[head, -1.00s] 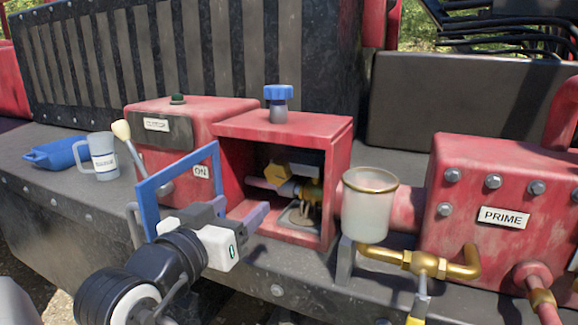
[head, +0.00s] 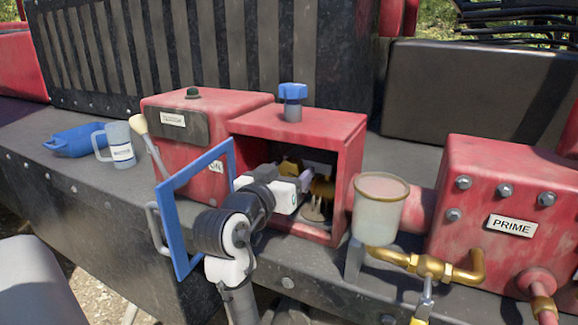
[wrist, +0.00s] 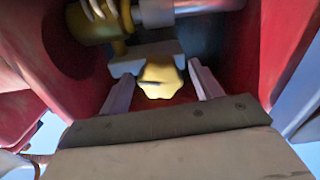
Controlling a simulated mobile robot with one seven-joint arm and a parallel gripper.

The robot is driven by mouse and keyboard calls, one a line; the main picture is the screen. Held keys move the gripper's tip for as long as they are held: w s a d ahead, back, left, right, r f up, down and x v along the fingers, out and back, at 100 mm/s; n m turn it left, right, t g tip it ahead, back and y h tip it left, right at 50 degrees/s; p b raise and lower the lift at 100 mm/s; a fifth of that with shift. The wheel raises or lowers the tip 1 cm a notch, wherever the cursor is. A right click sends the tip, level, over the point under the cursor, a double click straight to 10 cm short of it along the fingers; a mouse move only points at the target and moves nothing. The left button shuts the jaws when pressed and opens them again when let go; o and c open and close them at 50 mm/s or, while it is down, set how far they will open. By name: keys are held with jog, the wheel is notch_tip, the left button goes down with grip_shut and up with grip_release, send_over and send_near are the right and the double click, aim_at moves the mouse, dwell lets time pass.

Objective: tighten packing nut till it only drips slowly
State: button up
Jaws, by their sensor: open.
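A yellow six-sided piece (wrist: 160,77), like a nut or knob, sits in front of a grey block inside the open red box (head: 357,150). In the wrist view it lies between the two fingers of my open gripper (wrist: 163,92), with a gap showing on each side. In the head view my gripper (head: 306,179) reaches into the box opening, and the yellow piece (head: 290,165) is partly hidden behind it. A brass fitting (head: 322,190) on the shaft is just right of my fingers and shows at upper left in the wrist view (wrist: 90,24). I cannot see any dripping clearly.
A blue frame (head: 172,214) stands open left of my wrist. A brass-rimmed cup (head: 378,215) with brass piping stands right of the box. A lever (head: 148,141), a grey mug (head: 119,147) and a blue tray (head: 74,139) are at left. The box walls are close around my gripper.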

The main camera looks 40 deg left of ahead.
jog(key=shift+w, duration=0.3)
jog(key=c, duration=1)
jog(key=shift+f+m+b, duration=0.1)
jog(key=shift+m+b, duration=0.2)
jog(key=m+b, duration=0.3)
jog(key=m, duration=0.1)
jog(key=shift+a+b, duration=0.1)
jog(key=shift+b, duration=0.25)
jog(key=shift+m+b, duration=1.05)
jog(key=shift+m, duration=0.35)
